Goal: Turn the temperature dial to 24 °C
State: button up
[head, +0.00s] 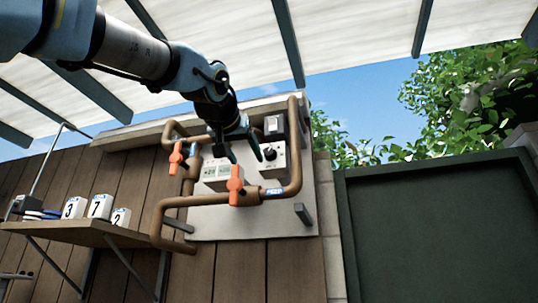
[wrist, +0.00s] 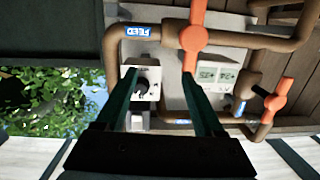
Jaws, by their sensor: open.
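The temperature dial is a black knob (head: 270,153) on a small white box on the wall panel. In the wrist view the knob (wrist: 141,87) shows beside the left finger, within the span between the fingers. Its setting is too small to read. My gripper (head: 244,157) is open and empty in front of the panel, just left of the knob in the head view. In the wrist view its two dark fingers (wrist: 159,74) reach towards the panel; I see no contact with the knob. A white display box (head: 216,173) with two readouts is partly hidden; I cannot read its digits surely.
Brown pipes (head: 296,150) frame the panel. Orange valve handles (head: 236,186) and (head: 176,158) stick out near the boxes. A wooden shelf (head: 110,232) at left holds numbered white containers. A dark green panel (head: 440,230) stands at right.

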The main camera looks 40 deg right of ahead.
jog(key=h, duration=0.1)
send_near(268, 152)
jog(key=v, duration=0.2)
jog(key=p+x, duration=0.5)
jog(key=x, duration=0.4)
jog(key=shift+r, duration=0.15)
jog(key=shift+w+d+p, duration=0.35)
jog(key=shift+d, duration=0.2)
jog(key=shift+c, duration=0.2)
grip_shut()
